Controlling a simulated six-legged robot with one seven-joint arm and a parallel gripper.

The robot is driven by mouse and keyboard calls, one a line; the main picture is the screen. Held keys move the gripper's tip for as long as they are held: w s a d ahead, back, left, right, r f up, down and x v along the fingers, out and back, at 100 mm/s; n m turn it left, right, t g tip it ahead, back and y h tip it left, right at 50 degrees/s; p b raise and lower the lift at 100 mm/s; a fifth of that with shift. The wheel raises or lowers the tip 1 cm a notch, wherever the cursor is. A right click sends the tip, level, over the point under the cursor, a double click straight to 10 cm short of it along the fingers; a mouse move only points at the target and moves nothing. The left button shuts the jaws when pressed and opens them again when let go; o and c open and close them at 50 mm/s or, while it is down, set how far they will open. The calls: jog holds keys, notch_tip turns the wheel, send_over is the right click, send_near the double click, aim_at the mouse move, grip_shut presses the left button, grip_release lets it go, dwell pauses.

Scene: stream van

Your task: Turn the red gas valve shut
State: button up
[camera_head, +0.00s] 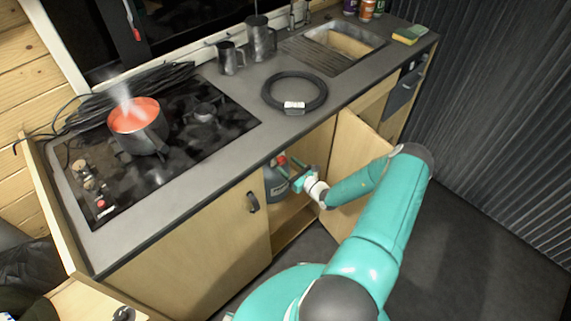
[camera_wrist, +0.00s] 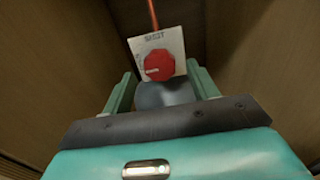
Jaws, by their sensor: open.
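The red gas valve (camera_wrist: 159,65) is a round knob with a pale mark on its left side, on a white plate with dark lettering. It shows in the wrist view just beyond my gripper (camera_wrist: 163,82), whose two teal fingers stand apart on either side, with nothing held. In the head view a bit of the red valve (camera_head: 281,160) shows inside the open cabinet, above a grey gas bottle (camera_head: 274,184). My gripper (camera_head: 296,172) reaches in through the doorway beside it. Contact with the knob cannot be told.
The cabinet door (camera_head: 350,150) stands open right of my gripper; a closed door (camera_head: 200,250) is on the left. Above, the counter holds a steaming pot (camera_head: 139,136) on the hob, a coiled black hose (camera_head: 270,95), metal jugs (camera_head: 260,40) and a sink (camera_head: 340,47).

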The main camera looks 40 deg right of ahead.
jog(key=shift+w+a, duration=0.15)
jog(key=shift+w, duration=0.85)
jog(key=c, duration=1)
